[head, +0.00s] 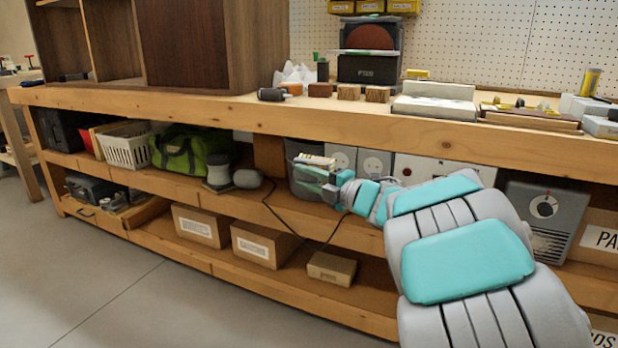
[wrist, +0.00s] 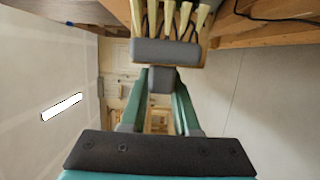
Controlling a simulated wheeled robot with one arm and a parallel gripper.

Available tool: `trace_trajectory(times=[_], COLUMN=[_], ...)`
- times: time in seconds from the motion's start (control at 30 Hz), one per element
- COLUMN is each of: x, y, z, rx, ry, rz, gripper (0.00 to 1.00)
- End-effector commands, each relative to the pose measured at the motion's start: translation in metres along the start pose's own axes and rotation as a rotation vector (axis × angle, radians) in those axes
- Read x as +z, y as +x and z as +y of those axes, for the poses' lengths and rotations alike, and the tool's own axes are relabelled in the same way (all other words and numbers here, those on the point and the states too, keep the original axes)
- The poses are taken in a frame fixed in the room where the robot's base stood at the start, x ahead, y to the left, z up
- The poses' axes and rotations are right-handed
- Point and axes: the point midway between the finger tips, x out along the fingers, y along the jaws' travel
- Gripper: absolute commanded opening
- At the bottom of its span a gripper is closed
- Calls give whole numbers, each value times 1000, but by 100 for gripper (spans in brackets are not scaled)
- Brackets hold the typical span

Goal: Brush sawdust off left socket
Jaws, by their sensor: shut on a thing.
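My gripper (head: 322,180) reaches to the front of the middle shelf. It is shut on a brush (head: 316,160); the wrist view shows the brush (wrist: 168,52) as a grey bar with tan bristle tufts, its grey block between my gripper's teal fingers (wrist: 161,82). Two pale plates with round grey sockets stand at the back of the shelf: the left socket (head: 343,158) is just right of the brush, and the right socket (head: 375,163) is beside it. The brush looks apart from the left socket, though depth is hard to judge. Sawdust is too small to make out.
A dark bin (head: 298,150) stands behind my gripper. A black cable (head: 275,212) hangs in front of the shelf. The wooden benchtop (head: 215,103) overhangs the shelf. A green bag (head: 185,150) and cardboard boxes (head: 262,245) sit to the left and below. The floor in front is clear.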

Motion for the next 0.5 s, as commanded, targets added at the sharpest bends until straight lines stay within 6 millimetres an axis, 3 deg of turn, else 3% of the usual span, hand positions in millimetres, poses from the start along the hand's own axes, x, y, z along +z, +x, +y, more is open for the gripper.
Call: trace_trajectory(times=[0.27,0.5], x=[-2,-18], y=[0,-5], z=[0,-3], rx=[0,-3], ry=[0,0], rz=[0,0], gripper=[0,0])
